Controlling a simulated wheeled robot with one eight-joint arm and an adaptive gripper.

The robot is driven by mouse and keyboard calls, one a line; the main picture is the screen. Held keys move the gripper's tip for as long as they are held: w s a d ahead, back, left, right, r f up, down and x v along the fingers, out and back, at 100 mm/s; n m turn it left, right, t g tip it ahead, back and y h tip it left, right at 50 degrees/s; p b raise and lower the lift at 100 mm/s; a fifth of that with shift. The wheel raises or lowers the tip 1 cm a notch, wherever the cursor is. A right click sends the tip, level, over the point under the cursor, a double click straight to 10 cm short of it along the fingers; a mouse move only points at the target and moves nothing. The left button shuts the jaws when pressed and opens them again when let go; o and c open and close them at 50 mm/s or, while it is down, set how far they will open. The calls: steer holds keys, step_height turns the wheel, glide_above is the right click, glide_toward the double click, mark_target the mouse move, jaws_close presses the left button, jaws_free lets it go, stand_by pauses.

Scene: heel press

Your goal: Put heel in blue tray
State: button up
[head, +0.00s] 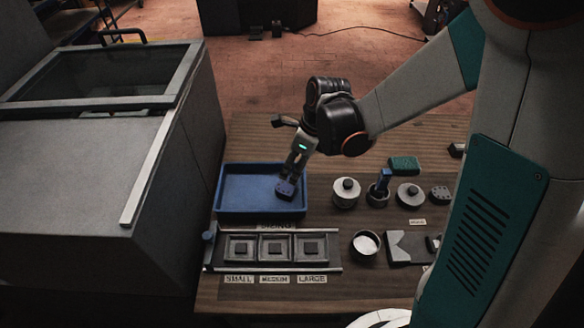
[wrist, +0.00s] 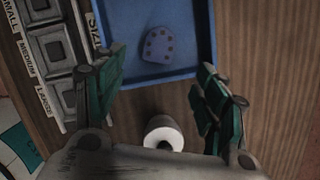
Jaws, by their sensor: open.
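The blue tray (head: 232,210) stands on the wooden table, left of the middle in the head view. A dark bluish heel (head: 286,188) with several small dark spots shows at the tray's right side. In the wrist view the heel (wrist: 158,46) appears lying flat inside the blue tray (wrist: 185,75), apart from the fingers. My gripper (head: 296,163) is above the tray's right part, pointing down.
A sizing board (head: 273,262) marked small, medium and large lies in front of the tray. A round light-topped pot (head: 345,193), a white-filled bowl (head: 366,244) and a green block (head: 404,163) stand to the right. A large grey cabinet (head: 90,190) is at left.

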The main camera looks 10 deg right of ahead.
steer(key=s+d+r+n+t+h, duration=0.1)
steer(key=s+d+r+n, duration=0.3)
steer(key=s+r+n, duration=0.4)
steer(key=s+d+r+n+t+h, duration=0.1)
steer(key=s+d+r+n+t, duration=0.2)
steer(key=s+r+n, duration=0.5)
steer(key=shift+s+d+r+n+t, duration=0.15)
steer(key=shift+d+r+n+t, duration=0.45)
steer(key=shift+n, duration=3.8)
steer(key=shift+a+f, duration=0.2)
